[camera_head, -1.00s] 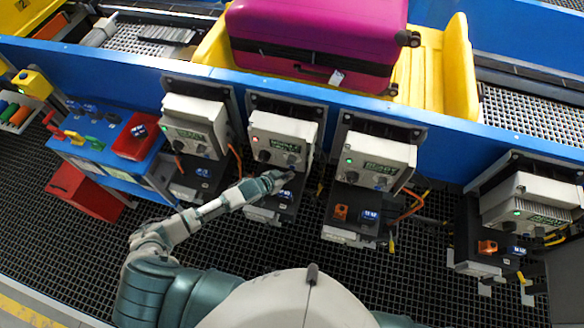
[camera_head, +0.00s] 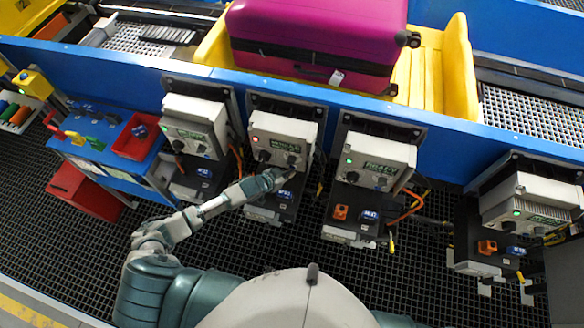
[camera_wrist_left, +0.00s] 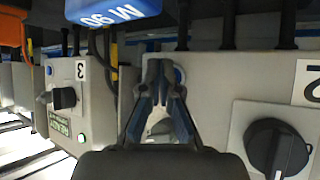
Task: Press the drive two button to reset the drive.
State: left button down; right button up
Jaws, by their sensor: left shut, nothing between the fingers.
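The drive two box (camera_head: 284,128) is a pale grey unit, second from the left, with a dark knob and a small green display. My left gripper (camera_head: 284,173) is at its lower edge, reaching up from the left. In the left wrist view, the shut, empty fingers (camera_wrist_left: 160,66) point at the grey face of the box (camera_wrist_left: 215,85) marked 2. A blue round button (camera_wrist_left: 178,75) shows partly behind the fingertips, with a black knob (camera_wrist_left: 276,148) to its right. I cannot tell whether the fingertips touch the button. My right gripper is not in view.
Similar drive boxes stand left (camera_head: 197,118) and right (camera_head: 375,150) of it; the box marked 3 (camera_wrist_left: 68,98) has a green light. A blue connector (camera_wrist_left: 112,10) is near the fingers. Above, a magenta suitcase (camera_head: 315,25) lies in a yellow tray (camera_head: 460,70).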

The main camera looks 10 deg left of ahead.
aim_at(285, 192)
pick_arm(q)
jog(key=shift+w, duration=0.45)
dwell(0.6)
jog(key=shift+s+r+p, duration=0.1)
jog(key=shift+s+p, duration=0.6)
jog(key=shift+s, duration=0.15)
jog(key=s+p, duration=0.3)
jog(key=s, duration=0.1)
jog(key=shift+s+a, duration=0.1)
jog(key=shift+s, duration=0.4)
